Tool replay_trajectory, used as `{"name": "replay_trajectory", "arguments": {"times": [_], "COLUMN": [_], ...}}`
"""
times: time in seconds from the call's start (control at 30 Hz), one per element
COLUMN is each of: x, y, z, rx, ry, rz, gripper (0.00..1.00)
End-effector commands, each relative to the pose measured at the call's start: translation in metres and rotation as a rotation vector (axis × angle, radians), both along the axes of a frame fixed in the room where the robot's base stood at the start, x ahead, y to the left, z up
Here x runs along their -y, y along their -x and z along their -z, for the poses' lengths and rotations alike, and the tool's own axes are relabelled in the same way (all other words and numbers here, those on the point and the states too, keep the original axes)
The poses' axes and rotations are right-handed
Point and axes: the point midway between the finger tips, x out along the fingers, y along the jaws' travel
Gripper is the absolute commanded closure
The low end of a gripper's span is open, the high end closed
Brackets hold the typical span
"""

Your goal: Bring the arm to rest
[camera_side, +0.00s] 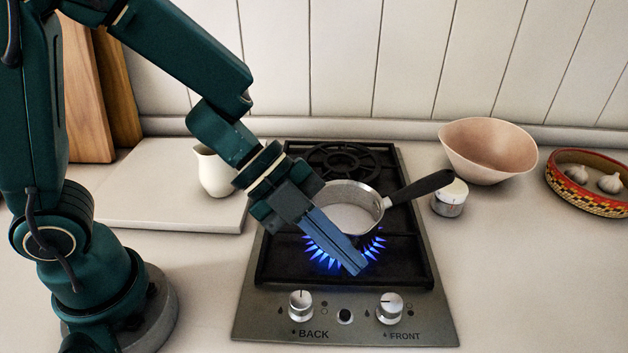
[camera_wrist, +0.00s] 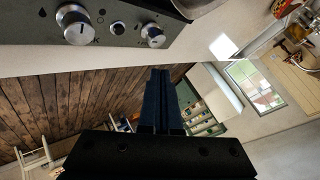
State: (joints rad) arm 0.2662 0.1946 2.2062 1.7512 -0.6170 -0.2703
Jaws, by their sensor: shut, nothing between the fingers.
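My gripper (camera_side: 356,268) is shut and empty. In the side view its blue fingers slant down to the right, in front of the saucepan and above the front burner in the picture. In the wrist view the shut fingers (camera_wrist: 160,75) point up toward the stove's front panel. The saucepan (camera_side: 348,206) stands on the stove with its black handle toward the upper right. Blue flames (camera_side: 322,256) burn under it. My fingers hide part of the pan and flames; I cannot tell how far they are from either.
The stove (camera_side: 420,318) has a BACK knob (camera_side: 301,304) and a FRONT knob (camera_side: 390,306). A white jug (camera_side: 214,172) stands on a pale board (camera_side: 150,205). A small jar (camera_side: 449,200), a pink bowl (camera_side: 487,150) and a garlic basket (camera_side: 590,200) are on the right. The counter's front right is clear.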

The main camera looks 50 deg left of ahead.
Motion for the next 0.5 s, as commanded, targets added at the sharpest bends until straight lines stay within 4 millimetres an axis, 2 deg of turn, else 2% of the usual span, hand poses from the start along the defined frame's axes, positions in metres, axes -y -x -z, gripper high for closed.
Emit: {"name": "replay_trajectory", "arguments": {"times": [0.07,0.17,0.27,0.3,0.4,0.5], "x": [-0.005,-0.025,-0.060,-0.077,-0.120,-0.157], "y": [-0.012,-0.038,-0.059,-0.063,-0.061,-0.044], "z": [-0.025,-0.064,-0.102,-0.115,-0.135,-0.139], "rx": [0.066,0.174,0.262,0.282,0.288,0.225], "ry": [0.041,0.105,0.170,0.196,0.257,0.313], "rz": [-0.072,-0.285,-0.567,-0.688,-0.975,-1.240], "gripper": [1.00,1.00,1.00,1.00,1.00,1.00]}}
